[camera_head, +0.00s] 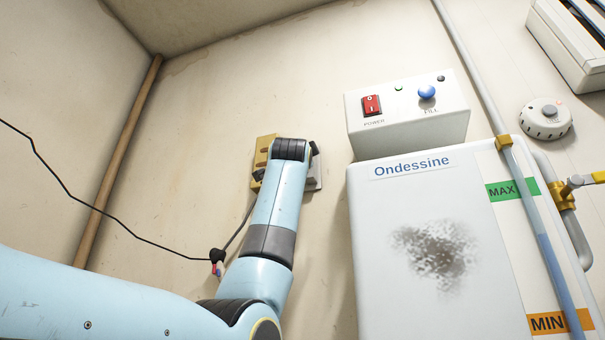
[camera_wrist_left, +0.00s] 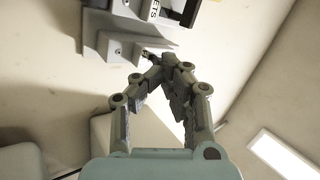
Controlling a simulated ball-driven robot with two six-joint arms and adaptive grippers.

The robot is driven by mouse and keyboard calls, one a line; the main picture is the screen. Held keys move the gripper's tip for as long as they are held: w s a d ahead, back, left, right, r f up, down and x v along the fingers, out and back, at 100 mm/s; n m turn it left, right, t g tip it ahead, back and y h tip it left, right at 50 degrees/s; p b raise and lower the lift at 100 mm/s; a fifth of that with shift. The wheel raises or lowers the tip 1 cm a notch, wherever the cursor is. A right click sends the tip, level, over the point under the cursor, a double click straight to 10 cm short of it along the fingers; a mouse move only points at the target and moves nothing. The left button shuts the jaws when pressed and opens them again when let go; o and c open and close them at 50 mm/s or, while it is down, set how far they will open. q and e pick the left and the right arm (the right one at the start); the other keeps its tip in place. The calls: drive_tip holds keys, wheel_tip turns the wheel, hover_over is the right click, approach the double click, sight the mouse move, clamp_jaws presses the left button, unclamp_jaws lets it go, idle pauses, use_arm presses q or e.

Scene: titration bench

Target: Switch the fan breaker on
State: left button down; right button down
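A breaker fixture on the wall shows only at its edges in the head view: a yellowish plate (camera_head: 264,146) and a grey part (camera_head: 316,174), with my left arm hiding its middle. In the left wrist view a grey metal housing (camera_wrist_left: 98,22) has dark switch parts and a label ending in "ETS" (camera_wrist_left: 154,10). I cannot tell which switch is the fan breaker, or its position. My left gripper (camera_wrist_left: 164,72) has its fingertips drawn together with nothing visible between them. The tips are close to the housing's lower edge; contact is unclear. My right gripper is out of view.
A white tank (camera_head: 400,290) marked "Ondessine" stands right of my left arm, below a control box (camera_head: 408,116) with a red power switch and blue knob. A black cable (camera_head: 110,232) hangs across the left wall. A brown pipe (camera_head: 120,160) runs up the corner.

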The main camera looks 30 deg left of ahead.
use_arm(q)
drive_tip(key=s, duration=0.1)
drive_tip(key=s+b, duration=0.1)
drive_tip(key=s, duration=0.1)
drive_tip(key=s+d+b, duration=0.1)
drive_tip(key=s, duration=0.1)
drive_tip(key=shift+r, duration=0.25)
idle(0.4)
